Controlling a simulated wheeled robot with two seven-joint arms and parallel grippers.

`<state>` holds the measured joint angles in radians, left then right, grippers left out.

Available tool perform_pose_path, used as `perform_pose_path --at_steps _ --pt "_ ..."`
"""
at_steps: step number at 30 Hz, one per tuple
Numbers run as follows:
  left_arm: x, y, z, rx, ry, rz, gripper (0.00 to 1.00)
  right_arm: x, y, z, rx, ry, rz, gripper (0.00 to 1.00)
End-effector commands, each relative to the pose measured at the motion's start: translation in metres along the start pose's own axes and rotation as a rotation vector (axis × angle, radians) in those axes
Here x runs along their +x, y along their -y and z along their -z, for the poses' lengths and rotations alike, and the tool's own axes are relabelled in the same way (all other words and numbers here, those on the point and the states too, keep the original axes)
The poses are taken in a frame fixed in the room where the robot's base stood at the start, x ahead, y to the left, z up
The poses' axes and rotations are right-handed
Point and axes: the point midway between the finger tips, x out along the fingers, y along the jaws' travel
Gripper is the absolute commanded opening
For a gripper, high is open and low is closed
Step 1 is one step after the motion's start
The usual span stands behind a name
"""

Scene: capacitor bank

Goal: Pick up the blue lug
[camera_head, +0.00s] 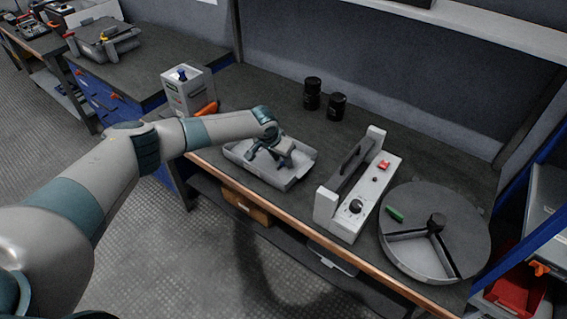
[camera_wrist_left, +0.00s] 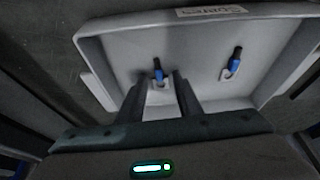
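Two blue lugs with dark tips and pale metal ends lie in a light grey tray (camera_head: 246,166). In the left wrist view, one blue lug (camera_wrist_left: 158,72) shows between and just beyond my fingertips. The other blue lug (camera_wrist_left: 235,62) lies further right in the tray (camera_wrist_left: 190,28). My left gripper (camera_head: 270,156) is over the tray, pointing down into it. Its fingers (camera_wrist_left: 160,84) are apart, with a gap between them; I cannot tell whether they touch the lug. My right gripper is not in view.
Right of the tray stands a grey device (camera_head: 364,192) with a red switch and black knob. Further right is a round divided dish (camera_head: 470,222) with a green piece. Two black cylinders (camera_head: 325,97) stand behind. A grey box (camera_head: 187,92) stands at the back left.

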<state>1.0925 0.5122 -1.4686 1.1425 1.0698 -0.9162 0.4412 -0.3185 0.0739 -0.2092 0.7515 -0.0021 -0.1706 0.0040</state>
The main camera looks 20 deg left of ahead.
Motion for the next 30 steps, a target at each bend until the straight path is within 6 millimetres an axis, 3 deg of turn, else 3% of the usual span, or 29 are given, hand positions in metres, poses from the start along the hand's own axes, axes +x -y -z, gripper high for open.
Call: perform_pose_path --at_steps 8,12,23,30 --pt "0.000 0.000 0.000 0.000 0.000 0.000 0.30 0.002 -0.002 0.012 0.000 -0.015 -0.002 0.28" --pt "0.000 0.000 0.000 0.000 0.000 0.000 0.00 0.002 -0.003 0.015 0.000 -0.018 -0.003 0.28" --pt "-0.001 0.000 0.001 0.000 -0.001 -0.001 0.00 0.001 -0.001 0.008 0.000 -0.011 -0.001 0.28" --pt "-0.015 0.000 0.007 -0.001 -0.003 -0.002 0.00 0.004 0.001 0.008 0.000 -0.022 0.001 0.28"
